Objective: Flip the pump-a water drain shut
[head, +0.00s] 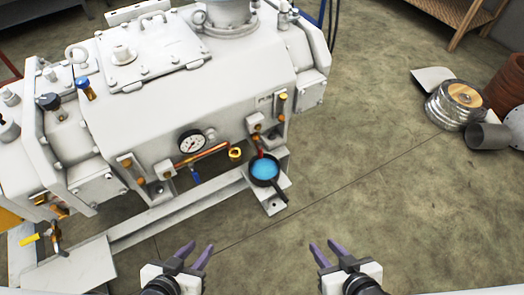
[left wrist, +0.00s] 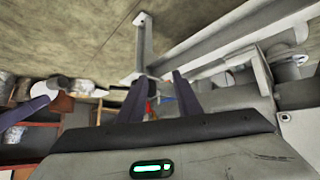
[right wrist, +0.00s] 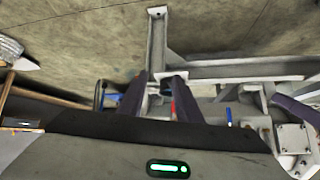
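The pump (head: 200,75) is a large white machine filling the left and middle of the head view. A small red handle (head: 262,153) sits low on its front right, just above a black pan (head: 281,193) holding blue liquid (head: 265,169). A blue handle (head: 196,176) hangs below the copper pipe, and a yellow handle (head: 30,239) is at lower left. No label shows which one is the water drain. My left gripper (head: 195,254) is open and empty, in front of the base frame. My right gripper (head: 327,252) is open and empty, below and right of the pan.
The pump's base frame (head: 180,207) runs along its front. A gauge (head: 191,141) and a brass fitting (head: 235,154) are on the front. A metal coil (head: 455,104) and a grey pipe (head: 488,136) lie at right. The floor (head: 390,210) right of the pump is clear.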

